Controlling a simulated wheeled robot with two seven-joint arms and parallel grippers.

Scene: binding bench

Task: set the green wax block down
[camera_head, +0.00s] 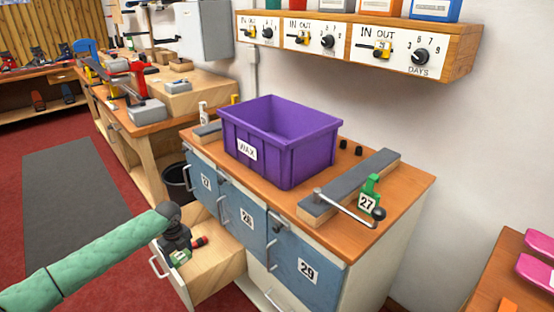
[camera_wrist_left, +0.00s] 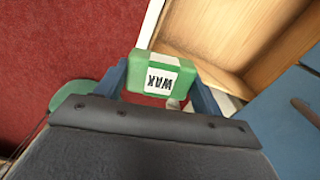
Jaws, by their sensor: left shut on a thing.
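The green wax block (camera_wrist_left: 148,91) has a white band and a label reading WAX, upside down in the left wrist view. My left gripper (camera_wrist_left: 160,78) is shut on it, one blue finger at each side. In the head view the block (camera_head: 181,257) shows small below my left gripper (camera_head: 178,248), at the open drawer (camera_head: 222,268) near its front panel. I cannot tell how high the block is above the drawer floor. A purple bin (camera_head: 311,163) labelled WAX stands on the cabinet top. My right gripper is not in view.
A red-tipped item (camera_head: 200,242) shows in or over the drawer. Blue doors (camera_head: 238,212) with handles sit beside it. A grey bar (camera_head: 350,186) and a green tag 27 (camera_head: 369,192) are right of the bin. The drawer's wooden floor (camera_wrist_left: 238,32) looks largely bare.

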